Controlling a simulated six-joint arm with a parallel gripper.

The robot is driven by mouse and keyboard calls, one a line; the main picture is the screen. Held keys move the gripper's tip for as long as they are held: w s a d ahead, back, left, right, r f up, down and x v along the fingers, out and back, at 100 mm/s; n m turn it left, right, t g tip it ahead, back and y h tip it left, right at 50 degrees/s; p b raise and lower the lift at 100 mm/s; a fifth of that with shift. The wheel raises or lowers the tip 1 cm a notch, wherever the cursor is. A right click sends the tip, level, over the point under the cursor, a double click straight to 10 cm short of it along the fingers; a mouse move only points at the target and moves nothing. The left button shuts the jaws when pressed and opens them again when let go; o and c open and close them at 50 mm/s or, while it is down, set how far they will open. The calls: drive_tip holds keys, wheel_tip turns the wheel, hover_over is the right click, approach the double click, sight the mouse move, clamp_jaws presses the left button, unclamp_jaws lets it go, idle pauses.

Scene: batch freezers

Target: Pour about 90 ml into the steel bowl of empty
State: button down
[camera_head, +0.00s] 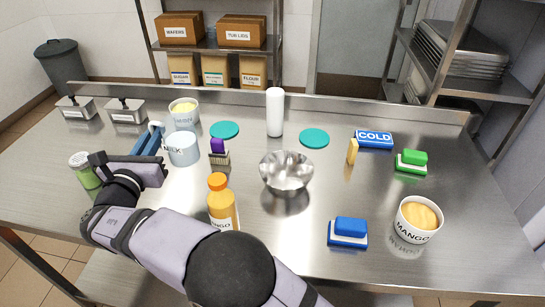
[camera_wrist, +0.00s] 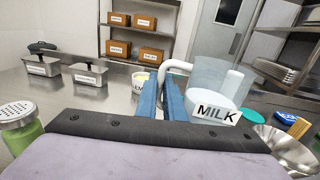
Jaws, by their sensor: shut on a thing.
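My gripper (camera_head: 154,138) has blue fingers (camera_wrist: 162,100) and is shut on the handle of a clear jug (camera_head: 183,150) labelled MILK. The jug also shows in the wrist view (camera_wrist: 222,82), upright, with pale liquid inside. I cannot tell whether its base touches the table. The steel bowl (camera_head: 287,172) stands on the table to the right of the jug and looks empty. In the wrist view, part of the bowl (camera_wrist: 288,148) shows at the lower right.
An orange bottle (camera_head: 221,205) stands between my arm and the bowl. A white cylinder (camera_head: 275,112) is behind the bowl. A green shaker (camera_head: 84,172) is left of my gripper. A mango tub (camera_head: 418,220) stands far right.

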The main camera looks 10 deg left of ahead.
drive_tip(key=w+d+h+p, duration=0.1)
drive_tip(key=w+d+p, duration=0.2)
drive_tip(key=w+d+m+h+p, duration=0.1)
drive_tip(key=w+d+p, duration=0.2)
drive_tip(key=w+p, duration=0.1)
drive_tip(key=w+d+f+m+h+p, duration=0.1)
drive_tip(key=w+d+p, duration=0.2)
drive_tip(key=d, duration=0.1)
drive_tip(key=shift+w+h+p, duration=0.4)
drive_tip(key=shift+w+d+f+m, duration=0.15)
drive_tip(key=shift+w+d+m, duration=0.05)
drive_tip(key=shift+d+m, duration=0.1)
drive_tip(key=shift+w+d+f+p, duration=0.1)
drive_tip(key=shift+w+f+p, duration=0.05)
drive_tip(key=shift+f+p, duration=0.2)
drive_tip(key=shift+a+r, duration=0.15)
drive_tip(key=shift+a, duration=0.1)
drive_tip(key=shift+a+r, duration=0.15)
drive_tip(key=shift+r, duration=0.25)
drive_tip(key=shift+b, duration=0.35)
